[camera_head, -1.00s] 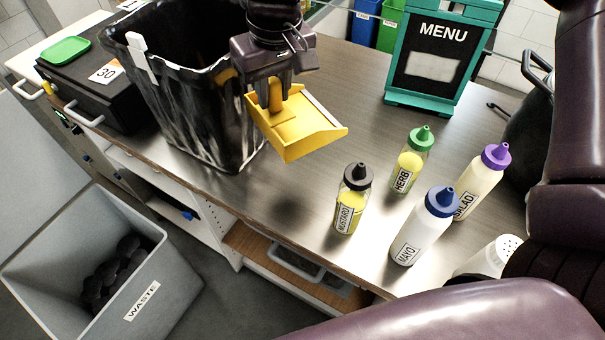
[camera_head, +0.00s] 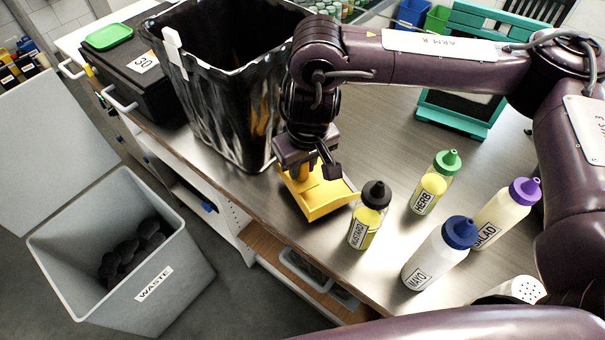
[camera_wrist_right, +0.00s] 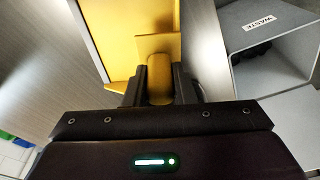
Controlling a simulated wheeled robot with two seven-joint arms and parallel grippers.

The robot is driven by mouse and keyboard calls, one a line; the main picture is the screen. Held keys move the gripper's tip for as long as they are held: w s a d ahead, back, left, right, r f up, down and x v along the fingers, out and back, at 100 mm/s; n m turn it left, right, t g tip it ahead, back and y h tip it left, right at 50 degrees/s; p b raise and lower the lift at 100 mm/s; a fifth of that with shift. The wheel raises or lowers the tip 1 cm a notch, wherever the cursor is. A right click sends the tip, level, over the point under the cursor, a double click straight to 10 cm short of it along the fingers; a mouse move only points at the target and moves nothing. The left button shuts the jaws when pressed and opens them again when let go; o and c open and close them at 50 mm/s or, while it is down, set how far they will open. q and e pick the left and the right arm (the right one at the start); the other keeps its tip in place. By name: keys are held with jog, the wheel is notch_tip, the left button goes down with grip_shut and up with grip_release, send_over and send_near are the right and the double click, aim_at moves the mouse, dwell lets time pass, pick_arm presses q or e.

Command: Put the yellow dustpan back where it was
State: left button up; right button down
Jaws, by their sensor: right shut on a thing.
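The yellow dustpan (camera_head: 318,196) is at the counter's front edge, between the black bin and the mustard bottle. My right gripper (camera_head: 307,172) is above it, shut on its handle. In the right wrist view the yellow handle (camera_wrist_right: 160,78) sits between the two dark fingers, with the pan (camera_wrist_right: 115,35) beyond. The pan is low, at or just above the counter top; I cannot tell whether it touches. Its right edge is close to the mustard bottle (camera_head: 368,217). My left gripper is not in view.
A large black bin (camera_head: 225,110) stands left of the dustpan. Herb (camera_head: 434,183), mayo (camera_head: 440,255) and salad (camera_head: 505,215) bottles stand to the right. The grey waste bin (camera_head: 180,295) is on the floor below the counter's front edge. Bare counter (camera_head: 385,140) lies behind the dustpan.

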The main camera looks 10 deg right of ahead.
aim_at(302, 177)
jog(key=shift+f, duration=1.75)
jog(key=shift+f, duration=0.2)
jog(key=c, duration=1.2)
grip_release()
jog(key=shift+r, duration=0.15)
notch_tip(302, 177, up, 12)
jog(key=s, duration=0.2)
jog(key=shift+d, duration=0.2)
